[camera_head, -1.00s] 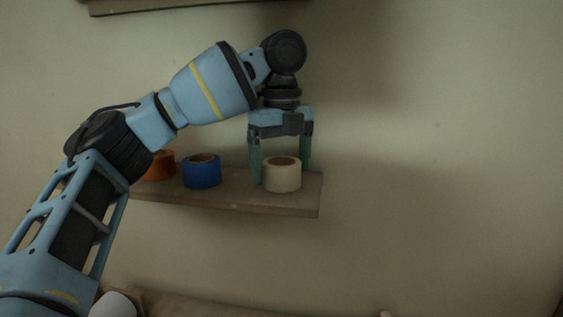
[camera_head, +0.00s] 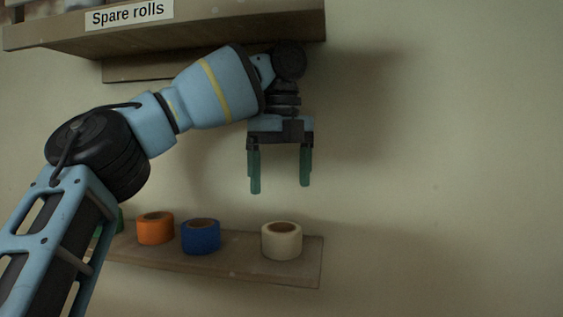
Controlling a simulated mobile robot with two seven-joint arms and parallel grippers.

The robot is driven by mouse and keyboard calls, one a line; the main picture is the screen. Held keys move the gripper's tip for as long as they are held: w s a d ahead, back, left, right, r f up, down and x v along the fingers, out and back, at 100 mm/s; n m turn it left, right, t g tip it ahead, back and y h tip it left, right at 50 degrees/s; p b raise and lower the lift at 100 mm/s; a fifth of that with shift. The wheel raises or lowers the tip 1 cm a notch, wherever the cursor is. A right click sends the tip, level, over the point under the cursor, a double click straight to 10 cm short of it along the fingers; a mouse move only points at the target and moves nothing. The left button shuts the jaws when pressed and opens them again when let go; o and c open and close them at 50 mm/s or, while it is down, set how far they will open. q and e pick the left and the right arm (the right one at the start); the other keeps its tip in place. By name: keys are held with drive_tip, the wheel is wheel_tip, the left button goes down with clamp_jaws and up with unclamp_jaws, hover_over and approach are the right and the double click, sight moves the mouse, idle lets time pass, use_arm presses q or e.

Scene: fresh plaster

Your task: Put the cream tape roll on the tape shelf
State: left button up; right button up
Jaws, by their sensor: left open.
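The cream tape roll (camera_head: 282,241) stands upright, hole up, near the right end of the lower wooden shelf (camera_head: 225,266). An orange tape roll (camera_head: 155,229) and a blue tape roll (camera_head: 201,237) stand to its left on the same shelf. My left gripper (camera_head: 280,187) is open and empty, pointing down above the cream roll and clear of it. My right gripper is not in view.
A higher shelf (camera_head: 220,32) labelled "Spare rolls" (camera_head: 129,14) crosses the top left, close above my left wrist. A green thing (camera_head: 121,220) shows partly behind my left arm. The wall to the right is bare.

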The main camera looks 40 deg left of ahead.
use_arm(q)
drive_tip(key=shift+r, duration=1.15)
